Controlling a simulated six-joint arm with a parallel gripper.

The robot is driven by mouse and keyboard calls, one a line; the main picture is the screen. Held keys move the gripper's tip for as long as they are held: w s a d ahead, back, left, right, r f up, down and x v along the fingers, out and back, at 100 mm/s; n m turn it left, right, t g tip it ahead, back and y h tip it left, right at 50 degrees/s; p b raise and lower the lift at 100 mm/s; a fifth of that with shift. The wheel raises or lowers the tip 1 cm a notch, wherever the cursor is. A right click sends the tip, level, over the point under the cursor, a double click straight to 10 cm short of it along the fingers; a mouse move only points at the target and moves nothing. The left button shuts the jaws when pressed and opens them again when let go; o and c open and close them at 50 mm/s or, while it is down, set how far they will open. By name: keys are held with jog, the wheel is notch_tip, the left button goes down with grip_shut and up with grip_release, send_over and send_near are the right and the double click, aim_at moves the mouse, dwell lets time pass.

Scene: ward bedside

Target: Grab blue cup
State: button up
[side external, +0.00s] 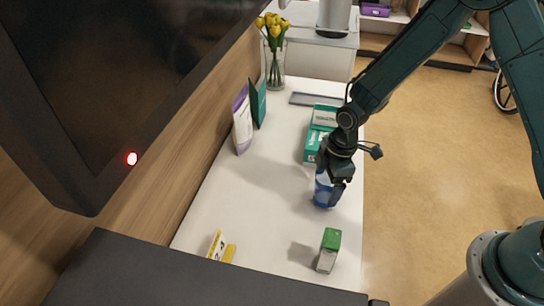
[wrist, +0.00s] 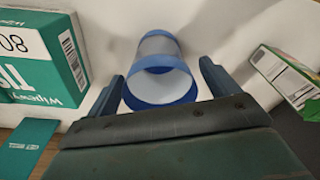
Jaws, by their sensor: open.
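The blue cup (side external: 323,192) stands on the white bedside surface, partly hidden by my gripper in the side external view. In the wrist view the cup (wrist: 160,72) has a blue rim, a pale inside and a greyish band on its outside. My gripper (side external: 331,190) is at the cup in the side external view. In the wrist view my gripper (wrist: 161,82) is open, with one dark finger to the left of the cup and one to the right. Whether either finger touches the cup cannot be told.
Green and white boxes (side external: 314,146) lie close behind the cup. A small green-topped carton (side external: 328,250) stands in front of it. The surface left of the cup is clear.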

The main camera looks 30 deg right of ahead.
dwell(0.4)
jog(key=c, duration=1.1)
jog(key=shift+o, duration=0.2)
jog(key=shift+r, duration=0.15)
notch_tip(320, 180, up, 20)
dwell(0.4)
